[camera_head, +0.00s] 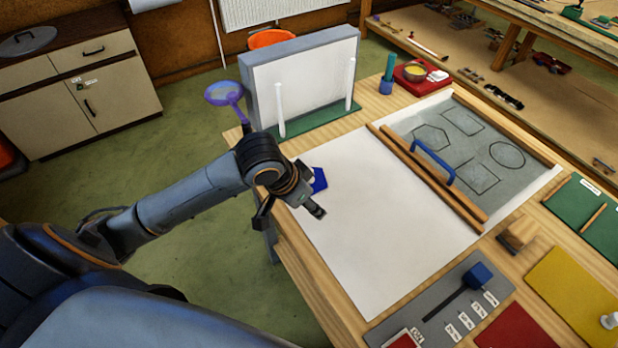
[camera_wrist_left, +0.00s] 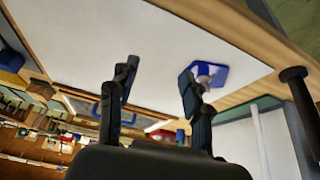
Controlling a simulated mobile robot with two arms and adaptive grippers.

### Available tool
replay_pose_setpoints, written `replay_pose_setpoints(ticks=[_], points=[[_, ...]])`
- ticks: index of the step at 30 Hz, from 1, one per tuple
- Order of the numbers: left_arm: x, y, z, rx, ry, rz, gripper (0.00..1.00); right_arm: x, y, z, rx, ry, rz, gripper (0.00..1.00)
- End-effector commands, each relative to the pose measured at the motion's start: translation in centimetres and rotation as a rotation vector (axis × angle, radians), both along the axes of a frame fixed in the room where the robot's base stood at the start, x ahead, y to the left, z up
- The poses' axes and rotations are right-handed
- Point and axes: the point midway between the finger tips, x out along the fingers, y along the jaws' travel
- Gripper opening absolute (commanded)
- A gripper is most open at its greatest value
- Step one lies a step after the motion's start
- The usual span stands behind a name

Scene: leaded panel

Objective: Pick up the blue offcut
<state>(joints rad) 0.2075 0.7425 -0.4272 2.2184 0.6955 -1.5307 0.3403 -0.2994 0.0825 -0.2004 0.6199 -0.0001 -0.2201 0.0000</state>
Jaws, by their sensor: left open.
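The blue offcut (camera_head: 319,179) lies on the white sheet near its left edge, partly hidden by my left gripper in the head view. In the left wrist view the offcut (camera_wrist_left: 220,77) is a blue piece with a pale, rounded part on it. My left gripper (camera_head: 290,212) is open, with nothing between its fingers, over the table's left edge. In the wrist view its fingers (camera_wrist_left: 158,80) are spread, and the right fingertip overlaps the offcut's left side. Whether they touch cannot be told. My right gripper is not in view.
The white sheet (camera_head: 375,220) is mostly clear. A framed white panel (camera_head: 310,80) on a green base stands behind the gripper. A purple magnifier (camera_head: 226,94) shows beside it. Wooden bars with a blue handle (camera_head: 434,157) lie right. A blue-headed tool (camera_head: 478,275) rests on a grey mat.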

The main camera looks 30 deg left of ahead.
Motion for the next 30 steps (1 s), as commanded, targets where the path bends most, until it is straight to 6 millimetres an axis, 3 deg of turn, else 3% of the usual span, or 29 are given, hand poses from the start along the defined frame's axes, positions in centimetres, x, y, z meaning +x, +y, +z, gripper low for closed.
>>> replay_pose_setpoints(ticks=[1,6,13,17,24,30], points=[[1.4,1.6,1.4,0.019,-0.004,0.018,0.49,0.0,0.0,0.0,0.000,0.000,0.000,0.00],[3.7,5.1,4.6,0.033,0.020,0.088,0.49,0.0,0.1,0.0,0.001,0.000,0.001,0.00],[4.7,7.4,6.7,0.030,0.035,0.151,0.49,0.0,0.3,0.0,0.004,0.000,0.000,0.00],[5.3,7.4,5.4,0.027,0.041,0.157,0.49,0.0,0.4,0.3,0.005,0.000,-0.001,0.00],[7.2,6.9,1.0,0.027,0.040,0.156,0.49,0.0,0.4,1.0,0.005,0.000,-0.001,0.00],[8.0,6.7,-0.8,0.028,0.036,0.154,0.49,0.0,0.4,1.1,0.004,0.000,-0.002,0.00]])
